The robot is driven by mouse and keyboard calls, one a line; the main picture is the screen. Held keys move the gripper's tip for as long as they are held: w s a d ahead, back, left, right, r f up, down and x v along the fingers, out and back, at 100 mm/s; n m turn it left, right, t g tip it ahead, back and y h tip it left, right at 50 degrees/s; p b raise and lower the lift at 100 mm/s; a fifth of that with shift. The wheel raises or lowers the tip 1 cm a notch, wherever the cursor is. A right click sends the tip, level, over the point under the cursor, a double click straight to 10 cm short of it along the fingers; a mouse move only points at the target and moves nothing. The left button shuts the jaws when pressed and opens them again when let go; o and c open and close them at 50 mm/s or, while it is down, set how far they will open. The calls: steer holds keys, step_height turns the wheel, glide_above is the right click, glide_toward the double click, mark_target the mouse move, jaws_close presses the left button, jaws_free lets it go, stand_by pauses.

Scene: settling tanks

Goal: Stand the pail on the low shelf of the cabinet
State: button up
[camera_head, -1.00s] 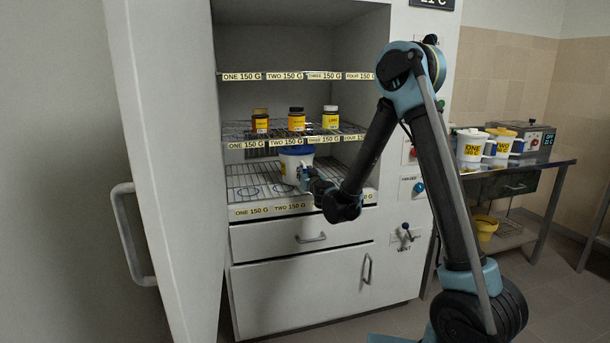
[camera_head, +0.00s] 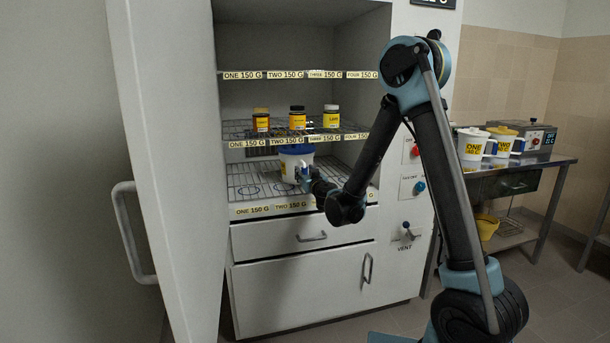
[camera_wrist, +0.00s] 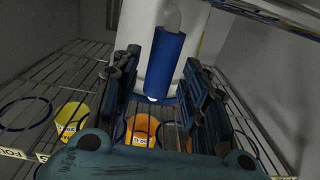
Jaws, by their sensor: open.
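The white pail (camera_head: 291,163) with a blue lid is upright inside the open cabinet (camera_head: 298,280), at the low wire shelf (camera_head: 244,178). Its base looks to be on the wires, but the exact contact is hard to see. My gripper (camera_head: 306,174) is at the pail's right front side. In the wrist view the pail (camera_wrist: 187,18) fills the top middle, with its blue handle grip (camera_wrist: 165,62) between my two fingers (camera_wrist: 160,85). The fingers stand apart on both sides of the grip, with gaps showing.
Three jars (camera_head: 297,119) stand on the middle shelf above the pail. Blue rings (camera_head: 249,190) mark spots on the low shelf, with bare wires at left. The open door (camera_head: 165,150) is at left. A side table (camera_head: 520,172) with two more pails is at right.

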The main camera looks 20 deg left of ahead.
steer(key=v, duration=1)
steer(key=w+d+r+m+h, duration=0.2)
steer(key=d+h, duration=0.2)
steer(key=d, duration=0.6)
steer(key=w+d+r+m+h, duration=0.2)
steer(key=d+m+h, duration=0.15)
steer(key=d, duration=0.65)
steer(key=s+d+f+m+g+h, duration=0.1)
steer(key=s+d+h, duration=0.15)
steer(key=d, duration=0.55)
steer(key=s+d+f+m+g+h, duration=0.1)
steer(key=s+d+g+h, duration=0.15)
steer(key=d, duration=0.55)
steer(key=s+d+f+g, duration=0.55)
steer(key=s+d, duration=0.55)
steer(key=s, duration=0.3)
steer(key=s+a+f+g+y, duration=0.1)
steer(key=s+f+g, duration=0.1)
steer(key=s, duration=0.6)
steer(key=s+a+f+n+g+y, duration=0.1)
steer(key=s+f, duration=0.3)
steer(key=s, duration=0.4)
steer(key=shift+s+g, duration=0.2)
steer(key=shift+g, duration=0.3)
steer(key=shift+f+y, duration=0.1)
steer(key=shift+y, duration=0.15)
